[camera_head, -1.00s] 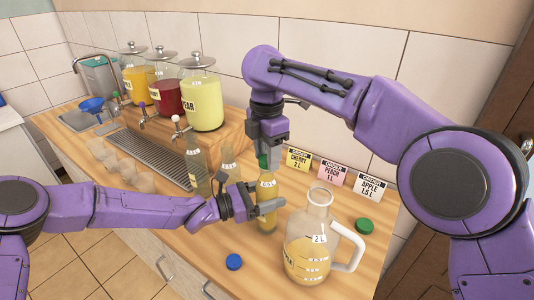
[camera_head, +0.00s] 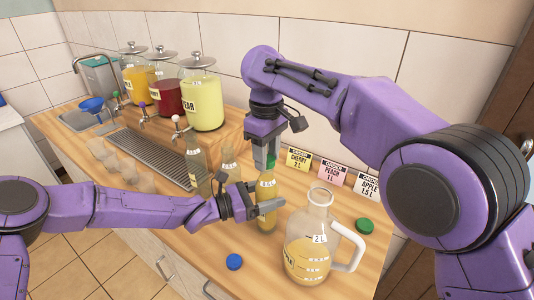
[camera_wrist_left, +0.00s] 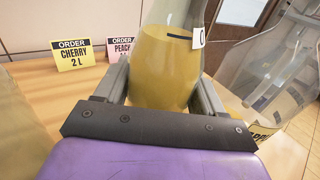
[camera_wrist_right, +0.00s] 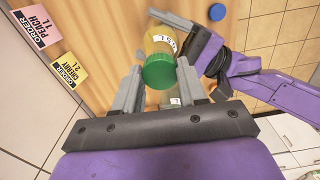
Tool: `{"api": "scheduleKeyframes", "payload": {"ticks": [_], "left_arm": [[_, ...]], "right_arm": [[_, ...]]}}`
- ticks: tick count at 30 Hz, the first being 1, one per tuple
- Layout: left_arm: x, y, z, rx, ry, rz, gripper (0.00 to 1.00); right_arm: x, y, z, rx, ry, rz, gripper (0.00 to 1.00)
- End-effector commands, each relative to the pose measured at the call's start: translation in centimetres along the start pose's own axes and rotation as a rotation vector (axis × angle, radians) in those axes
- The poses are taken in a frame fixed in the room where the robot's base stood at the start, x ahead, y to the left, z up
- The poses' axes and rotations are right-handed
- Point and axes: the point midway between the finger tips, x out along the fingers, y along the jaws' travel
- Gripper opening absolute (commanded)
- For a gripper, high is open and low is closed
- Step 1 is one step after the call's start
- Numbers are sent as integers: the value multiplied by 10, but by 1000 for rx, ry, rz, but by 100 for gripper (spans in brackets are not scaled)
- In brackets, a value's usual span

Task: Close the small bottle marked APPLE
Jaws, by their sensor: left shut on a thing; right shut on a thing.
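A small clear bottle (camera_head: 266,208) of yellow liquid stands upright on the counter; its name label is not readable. My left gripper (camera_head: 246,205) is shut around its body, also seen in the left wrist view (camera_wrist_left: 160,100). My right gripper (camera_head: 264,150) points down from above, shut on a green cap (camera_head: 271,161) at the bottle's mouth. In the right wrist view, the green cap (camera_wrist_right: 159,71) sits between the fingers, in line with the bottle (camera_wrist_right: 164,42). I cannot tell how far it is screwed down.
Two bottles (camera_head: 197,172) (camera_head: 229,165) stand left of the held one. Order cards (camera_head: 333,175) stand behind.

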Motion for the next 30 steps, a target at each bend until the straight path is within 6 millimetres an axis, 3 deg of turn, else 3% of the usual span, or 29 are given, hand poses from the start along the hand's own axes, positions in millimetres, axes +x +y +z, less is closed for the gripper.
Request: {"api": "scheduleKeyframes", "payload": {"ticks": [1,2,4,14,24,30], "left_arm": [[2,-4,3,9,-5,-10,0],[2,-4,3,9,-5,-10,0],[2,-3,3,8,-5,-9,0],[1,-2,2,5,-4,-5,0],[1,-1,2,5,-5,-4,0],[1,-1,2,5,-4,-4,0]], "right_arm": [[-1,-1,-2,0,6,-2,5],[-1,-1,-2,-1,6,-2,48],[-1,-1,-1,-2,6,-2,70],[-3,0,-1,-3,4,-1,71],[-59,0,-3,-5,6,-3,71],[-74,0,-2,-3,4,-3,71]]}}
